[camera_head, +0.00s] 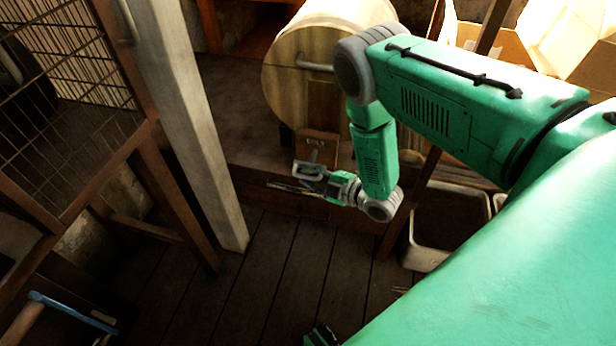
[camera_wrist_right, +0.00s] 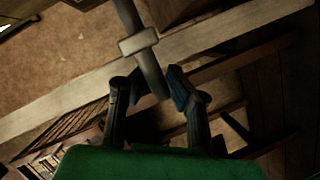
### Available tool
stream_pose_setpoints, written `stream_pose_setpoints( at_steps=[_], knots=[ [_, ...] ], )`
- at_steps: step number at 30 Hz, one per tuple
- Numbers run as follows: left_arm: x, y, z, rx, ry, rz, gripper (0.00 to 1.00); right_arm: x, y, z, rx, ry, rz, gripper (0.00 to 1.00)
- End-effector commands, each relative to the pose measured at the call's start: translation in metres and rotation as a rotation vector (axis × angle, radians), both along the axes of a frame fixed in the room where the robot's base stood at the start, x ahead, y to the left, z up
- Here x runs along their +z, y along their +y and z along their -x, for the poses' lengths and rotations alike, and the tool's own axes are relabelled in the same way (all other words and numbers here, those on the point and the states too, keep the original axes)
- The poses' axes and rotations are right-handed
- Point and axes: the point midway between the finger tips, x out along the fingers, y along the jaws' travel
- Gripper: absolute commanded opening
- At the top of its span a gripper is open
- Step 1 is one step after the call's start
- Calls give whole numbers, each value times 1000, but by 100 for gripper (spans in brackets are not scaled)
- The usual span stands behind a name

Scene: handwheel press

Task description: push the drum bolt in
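The wooden drum (camera_head: 290,58) lies on its side at the top middle of the head view, with a grey bar on its face. Below it, a grey bolt (camera_head: 315,154) stands out from a small wooden block. My right gripper (camera_head: 292,187) is just below this bolt. In the right wrist view the bolt (camera_wrist_right: 128,18) is a grey rod with a collar, and its end lies between the fingers of my right gripper (camera_wrist_right: 152,82). The fingers are apart, with a gap at the left finger; contact at the right finger is unclear.
A pale post (camera_head: 190,110) and a wire-mesh cage (camera_head: 70,120) stand to the left. A grey bin (camera_head: 428,262) stands at the right under my arm. The plank floor (camera_head: 290,270) in the middle is mostly clear.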

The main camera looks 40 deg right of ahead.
Motion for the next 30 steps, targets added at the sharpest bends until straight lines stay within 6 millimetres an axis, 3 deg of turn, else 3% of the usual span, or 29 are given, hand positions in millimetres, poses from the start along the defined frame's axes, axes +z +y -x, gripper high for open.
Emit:
stream_pose_setpoints(
  at_steps=[7,15,22,24,30],
  knots=[
    [-1,0,0,0,0,0,0,-2,-4,-3,1,2,0,0],
    [-9,0,0,0,0,0,0,-2,-32,-27,0,3,2,0],
    [-8,0,0,0,0,0,0,-1,-33,-27,-3,4,2,0],
    [-8,0,0,0,0,0,0,-1,-34,-27,-4,3,3,28],
    [-8,0,0,0,0,0,0,-1,-33,-27,-3,2,3,31]
  ],
)
